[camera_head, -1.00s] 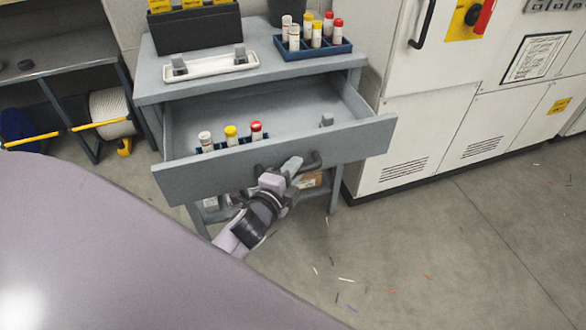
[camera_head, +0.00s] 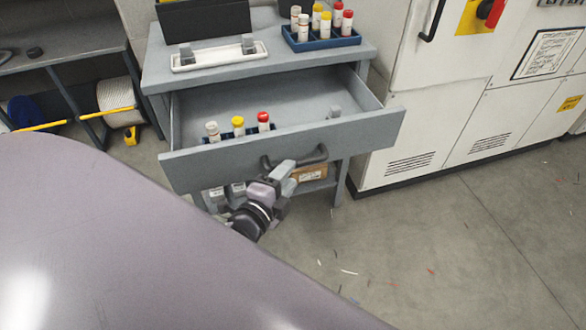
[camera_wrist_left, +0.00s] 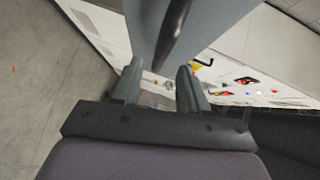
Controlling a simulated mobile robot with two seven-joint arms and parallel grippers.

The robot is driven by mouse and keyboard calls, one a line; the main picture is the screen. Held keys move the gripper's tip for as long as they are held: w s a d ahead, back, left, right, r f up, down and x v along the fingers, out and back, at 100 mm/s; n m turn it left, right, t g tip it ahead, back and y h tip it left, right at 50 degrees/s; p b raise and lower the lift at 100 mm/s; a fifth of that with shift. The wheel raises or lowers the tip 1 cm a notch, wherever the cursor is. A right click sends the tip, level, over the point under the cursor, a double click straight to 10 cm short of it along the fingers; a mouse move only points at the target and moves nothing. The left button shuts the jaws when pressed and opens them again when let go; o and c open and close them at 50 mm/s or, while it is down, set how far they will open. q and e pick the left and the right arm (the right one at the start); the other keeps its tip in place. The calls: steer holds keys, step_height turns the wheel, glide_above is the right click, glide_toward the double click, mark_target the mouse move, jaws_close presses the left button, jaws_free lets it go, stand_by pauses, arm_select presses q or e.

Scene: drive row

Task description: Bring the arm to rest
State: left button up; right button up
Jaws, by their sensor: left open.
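My left gripper (camera_head: 284,178) is just in front of and below the dark handle (camera_head: 318,154) of the open grey drawer (camera_head: 375,137). In the left wrist view its two fingers (camera_wrist_left: 158,85) are spread with nothing between them. The handle (camera_wrist_left: 174,25) shows there as a dark bar beyond the fingertips, against the grey drawer front (camera_wrist_left: 215,20). The drawer stands pulled out from the workbench. My right gripper is in neither view.
Inside the drawer, vials with white, yellow and red caps (camera_head: 238,125) stand at the left. On the bench top are a white tray (camera_head: 220,57) and a blue rack (camera_head: 320,42) of vials. White cabinets (camera_head: 440,110) stand to the right. The floor (camera_head: 440,250) in front is mostly clear.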

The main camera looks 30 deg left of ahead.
arm_select(q)
steer(key=shift+s, duration=0.45)
steer(key=s+d+f+n+g+h+p, duration=0.1)
steer(key=s+d+f+n+g+p, duration=0.2)
steer(key=s+n, duration=0.3)
steer(key=s+d+f+n+g+h+p, duration=0.2)
steer(key=s+d+f+n+g, duration=0.1)
steer(key=s+n, duration=0.4)
steer(key=shift+p, duration=0.4)
